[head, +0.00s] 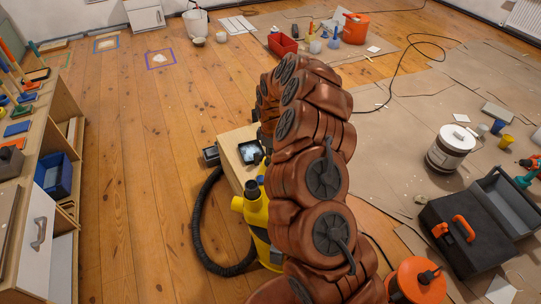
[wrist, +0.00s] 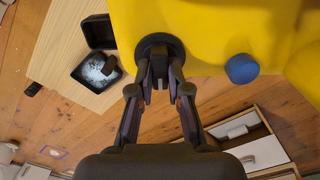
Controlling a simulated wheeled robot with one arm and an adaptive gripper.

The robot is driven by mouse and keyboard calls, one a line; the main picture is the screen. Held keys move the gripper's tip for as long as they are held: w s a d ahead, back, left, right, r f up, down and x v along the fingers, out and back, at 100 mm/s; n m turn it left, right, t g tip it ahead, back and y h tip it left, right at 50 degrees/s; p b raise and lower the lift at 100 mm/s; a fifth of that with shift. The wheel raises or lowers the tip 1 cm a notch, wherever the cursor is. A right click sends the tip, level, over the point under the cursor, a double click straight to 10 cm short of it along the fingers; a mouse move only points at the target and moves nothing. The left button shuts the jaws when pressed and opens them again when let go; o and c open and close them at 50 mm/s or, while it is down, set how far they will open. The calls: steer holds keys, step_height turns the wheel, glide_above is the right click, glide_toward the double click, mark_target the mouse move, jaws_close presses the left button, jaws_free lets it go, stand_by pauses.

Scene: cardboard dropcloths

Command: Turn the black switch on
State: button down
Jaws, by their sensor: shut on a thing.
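A yellow machine (head: 254,212) with a black hose stands on the wood floor in the head view, partly hidden behind my arm. Its yellow body (wrist: 215,30) fills the top right of the wrist view. A round black switch (wrist: 159,41) sits on that body, with a blue knob (wrist: 241,69) to its right. My gripper (wrist: 160,74) has its fingertips closed in at the black switch and is shut on it. The fingertips partly cover the switch, so its setting cannot be told. My gripper is hidden behind my arm in the head view.
A light wooden table (head: 234,139) stands close by the machine, with an open black box (head: 250,152) on it. A workbench (head: 37,222) runs along the left. A toolbox (head: 483,225) and a bucket (head: 450,148) stand right on cardboard. Floor between workbench and machine is mostly clear.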

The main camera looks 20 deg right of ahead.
steer(key=shift+m, duration=0.3)
steer(key=m+p, duration=0.1)
steer(key=m, duration=0.4)
steer(key=shift+d, duration=0.1)
steer(key=m, duration=0.6)
steer(key=shift+d+p, duration=0.1)
steer(key=shift+p, duration=0.2)
steer(key=shift+m, duration=0.3)
steer(key=c, duration=1.1)
jaws_free()
steer(key=shift+w, duration=0.1)
step_height(320, 180, up, 12)
steer(key=shift+f, duration=0.1)
